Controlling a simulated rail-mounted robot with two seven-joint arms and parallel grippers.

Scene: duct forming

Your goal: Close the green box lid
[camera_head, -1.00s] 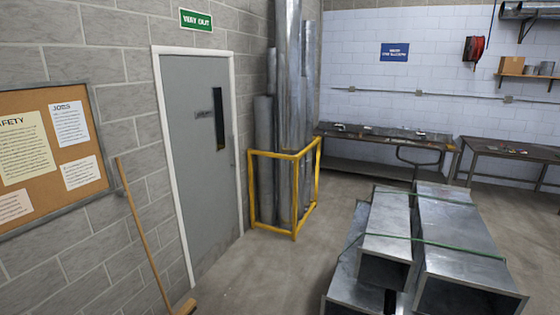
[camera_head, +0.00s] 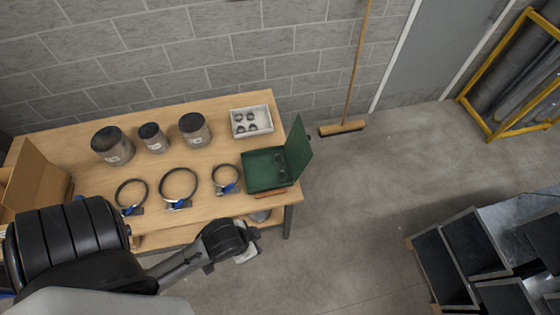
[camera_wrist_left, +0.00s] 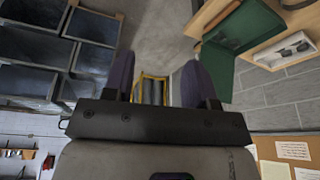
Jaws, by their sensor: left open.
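The green box (camera_head: 258,170) stands at the right end of the wooden table, with its lid (camera_head: 298,147) open and raised on the box's right side. A few small dark round items lie inside the box. My left gripper (camera_head: 248,250) is in front of the table's right end, below the box in the head view and apart from it. In the left wrist view my left gripper (camera_wrist_left: 158,80) has its two fingers spread with nothing between them. The green lid (camera_wrist_left: 248,25) shows there at the upper right. My right gripper is not in view.
The table (camera_head: 95,145) also holds several metal cans, several ring clamps (camera_head: 180,186) and a white tray (camera_head: 268,133) behind the box. A broom (camera_head: 343,127) leans on the wall to the right. Metal ducts (camera_head: 455,255) lie at lower right. The floor between is clear.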

